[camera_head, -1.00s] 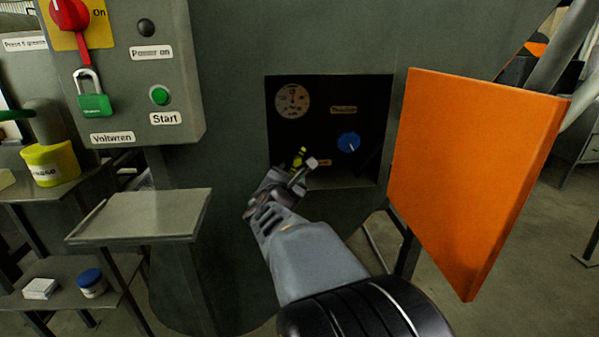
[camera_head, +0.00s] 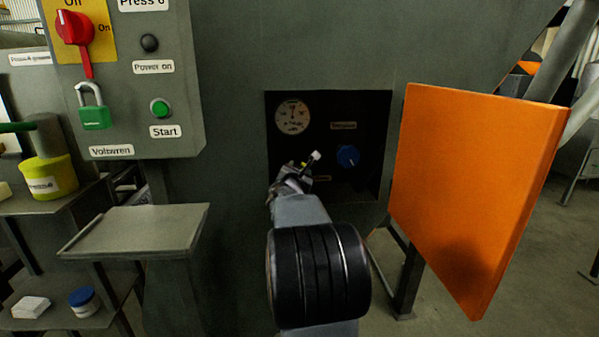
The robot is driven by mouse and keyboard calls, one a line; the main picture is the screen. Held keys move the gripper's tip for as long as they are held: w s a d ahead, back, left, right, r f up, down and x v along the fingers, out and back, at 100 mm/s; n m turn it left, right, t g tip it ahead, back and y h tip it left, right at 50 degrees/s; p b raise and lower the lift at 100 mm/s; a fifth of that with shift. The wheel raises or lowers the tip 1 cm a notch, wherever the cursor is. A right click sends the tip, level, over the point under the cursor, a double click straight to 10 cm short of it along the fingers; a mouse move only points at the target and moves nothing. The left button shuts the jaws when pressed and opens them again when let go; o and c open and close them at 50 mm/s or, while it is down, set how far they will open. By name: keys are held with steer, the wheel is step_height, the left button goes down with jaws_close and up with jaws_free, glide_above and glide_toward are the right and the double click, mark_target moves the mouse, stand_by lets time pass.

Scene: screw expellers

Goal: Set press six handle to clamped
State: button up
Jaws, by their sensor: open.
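The press's dark recess (camera_head: 362,110) is open and holds a round gauge (camera_head: 292,117) and a blue knob (camera_head: 347,156). A small yellow-green piece (camera_head: 303,164), perhaps part of the handle, shows at the recess's lower left, mostly hidden by my gripper. My gripper (camera_head: 304,166) is open in front of the recess's lower left, close to that piece. One pale fingertip stands out against the dark interior. Whether the fingers touch or surround the piece, I cannot tell. The handle's position cannot be read.
An orange door panel (camera_head: 475,190) stands swung out right of the recess. At left is a grey control box (camera_head: 175,75) with a "Press 6" label, red switch (camera_head: 74,28), green padlock (camera_head: 94,116) and green start button (camera_head: 160,108). A small metal shelf (camera_head: 140,230) sticks out below it.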

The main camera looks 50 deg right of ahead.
steer(key=shift+w+d, duration=0.2)
steer(key=shift+d, duration=0.15)
steer(key=c, duration=0.9)
